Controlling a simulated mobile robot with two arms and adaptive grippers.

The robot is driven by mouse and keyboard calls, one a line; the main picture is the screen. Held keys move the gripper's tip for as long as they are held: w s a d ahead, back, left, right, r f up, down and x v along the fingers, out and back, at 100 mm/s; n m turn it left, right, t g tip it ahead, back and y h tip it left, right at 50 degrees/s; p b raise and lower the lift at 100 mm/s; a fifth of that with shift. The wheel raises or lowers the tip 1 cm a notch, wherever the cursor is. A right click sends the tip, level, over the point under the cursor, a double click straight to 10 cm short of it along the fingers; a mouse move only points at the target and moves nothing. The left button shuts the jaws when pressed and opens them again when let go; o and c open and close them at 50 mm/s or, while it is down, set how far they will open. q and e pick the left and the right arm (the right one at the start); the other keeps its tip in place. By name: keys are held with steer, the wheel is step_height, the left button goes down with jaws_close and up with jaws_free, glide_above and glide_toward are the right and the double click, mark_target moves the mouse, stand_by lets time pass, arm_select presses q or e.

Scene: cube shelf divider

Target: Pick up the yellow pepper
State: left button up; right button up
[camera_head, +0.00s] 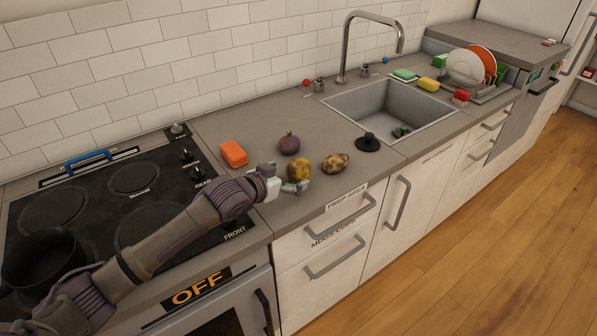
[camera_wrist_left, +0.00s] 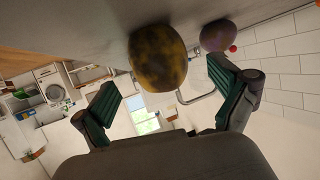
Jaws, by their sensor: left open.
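The yellow pepper (camera_head: 298,168), mottled with brown, lies on the grey counter between the stove and the sink. My left gripper (camera_head: 285,179) reaches in from the left, low over the counter, at the near-left side of the pepper. In the left wrist view, the gripper (camera_wrist_left: 165,84) has its green-padded fingers spread wide. The pepper (camera_wrist_left: 158,57) shows ahead, roughly between them, with no visible contact. Nothing is held. My right gripper is in neither view.
A purple onion (camera_head: 289,144) lies behind the pepper, and a brown potato (camera_head: 335,164) lies to its right. An orange block (camera_head: 233,153) sits at the left, near the black stove (camera_head: 135,180). A black plug (camera_head: 368,143) lies before the sink (camera_head: 385,97).

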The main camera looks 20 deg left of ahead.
mark_target(290, 174)
arm_select(q)
steer(key=shift+p+x, duration=0.35)
steer(key=shift+x, duration=1.75)
steer(key=shift+w+d+f, duration=0.1)
steer(key=shift+w, duration=0.35)
steer(key=c, duration=1.3)
steer(key=shift+c, duration=0.3)
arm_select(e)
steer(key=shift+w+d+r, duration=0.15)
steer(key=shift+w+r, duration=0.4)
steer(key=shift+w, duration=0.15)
